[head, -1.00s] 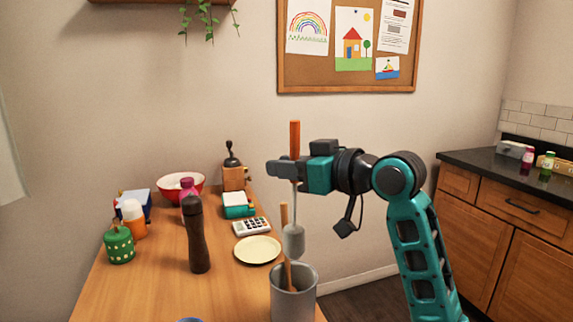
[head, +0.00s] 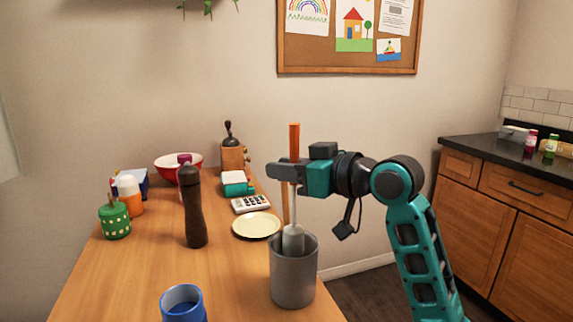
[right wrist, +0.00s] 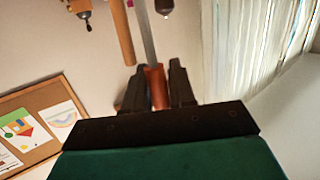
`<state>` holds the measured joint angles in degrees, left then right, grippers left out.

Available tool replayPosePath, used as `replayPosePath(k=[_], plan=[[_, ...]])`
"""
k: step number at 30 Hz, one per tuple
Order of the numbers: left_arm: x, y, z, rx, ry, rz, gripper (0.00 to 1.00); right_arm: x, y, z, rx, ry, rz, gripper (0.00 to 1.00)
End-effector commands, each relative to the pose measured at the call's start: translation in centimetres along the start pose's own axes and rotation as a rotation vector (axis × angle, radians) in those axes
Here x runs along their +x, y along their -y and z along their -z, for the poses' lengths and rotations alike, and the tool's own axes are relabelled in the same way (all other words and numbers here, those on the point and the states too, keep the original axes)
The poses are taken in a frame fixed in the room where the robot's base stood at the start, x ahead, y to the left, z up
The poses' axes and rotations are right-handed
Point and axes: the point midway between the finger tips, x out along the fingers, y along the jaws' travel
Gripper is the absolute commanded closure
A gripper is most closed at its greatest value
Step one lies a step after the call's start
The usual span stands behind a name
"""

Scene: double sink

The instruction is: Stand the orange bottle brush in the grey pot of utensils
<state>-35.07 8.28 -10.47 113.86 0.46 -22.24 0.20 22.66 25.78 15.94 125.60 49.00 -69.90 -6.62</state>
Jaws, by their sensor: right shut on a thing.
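The orange bottle brush (head: 294,142) is upright in my right gripper (head: 284,172), which is shut on its orange handle. Its pale grey head (head: 293,238) is at the mouth of the grey pot (head: 293,278), with the lower end hidden behind the front rim. In the right wrist view the orange handle (right wrist: 156,88) sits between both fingers (right wrist: 158,90). A wooden utensil (head: 285,205) stands in the pot, just left of the brush shaft. I cannot tell whether the brush touches the pot. My left gripper is not in view.
The pot stands near the right edge of the wooden counter (head: 130,285). A blue mug (head: 184,304) is at the front left. A dark pepper mill (head: 193,210), a cream plate (head: 256,225) and a calculator (head: 250,204) stand behind. Bare counter lies between mill and pot.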

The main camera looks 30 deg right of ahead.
Motion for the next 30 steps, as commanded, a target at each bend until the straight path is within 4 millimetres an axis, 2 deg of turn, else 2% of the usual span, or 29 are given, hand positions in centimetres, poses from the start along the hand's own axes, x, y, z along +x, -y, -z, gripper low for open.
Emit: replayPosePath(k=[3,12,27,28,30], plan=[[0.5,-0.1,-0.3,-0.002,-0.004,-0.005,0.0,0.2,0.0,-1.3,-0.001,0.0,0.0,1.0],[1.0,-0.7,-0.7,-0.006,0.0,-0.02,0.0,0.4,0.0,-3.1,-0.001,0.0,0.0,1.0],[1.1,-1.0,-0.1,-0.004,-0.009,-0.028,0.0,0.5,0.0,-3.5,-0.001,-0.001,-0.001,1.0],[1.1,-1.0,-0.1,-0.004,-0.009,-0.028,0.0,0.5,0.0,-3.5,-0.001,-0.001,-0.001,0.73],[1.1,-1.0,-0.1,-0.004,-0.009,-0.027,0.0,0.5,0.0,-3.5,-0.001,-0.001,-0.001,0.66]])
